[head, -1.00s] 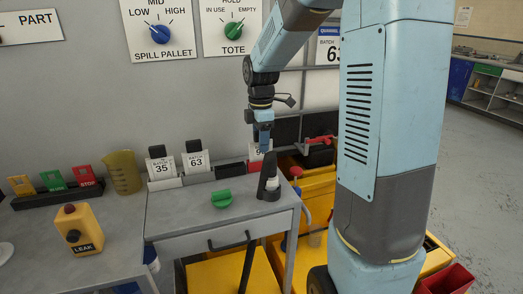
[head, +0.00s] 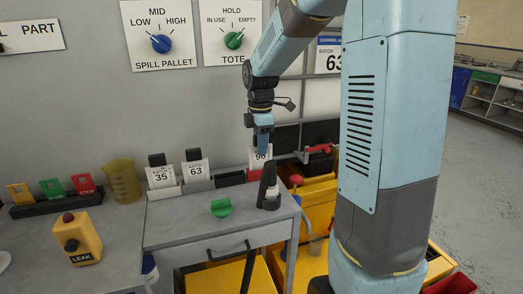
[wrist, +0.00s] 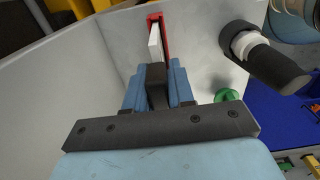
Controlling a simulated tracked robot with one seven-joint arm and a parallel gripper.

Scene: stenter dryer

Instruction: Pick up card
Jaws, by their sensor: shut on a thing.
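The card held by my gripper is white with a batch number that looks like 90 or 96 (head: 260,157). It is upright at the right end of the card row, behind the dark cone-shaped object. My gripper (head: 263,143) points down and is shut on the card's black top tab. In the wrist view, the fingers (wrist: 158,92) close around the tab, with the white card (wrist: 155,42) and a red edge beyond. Two other cards, 35 (head: 161,177) and 63 (head: 195,170), stand left of it. I cannot tell whether the held card's bottom is clear of its holder.
An empty black holder (head: 231,178) sits between card 63 and the held card. A green knob-like piece (head: 221,207) and the dark cone-shaped object (head: 268,186) are on the grey table. A yellow LEAK box (head: 78,239) and a jug (head: 123,181) stand left.

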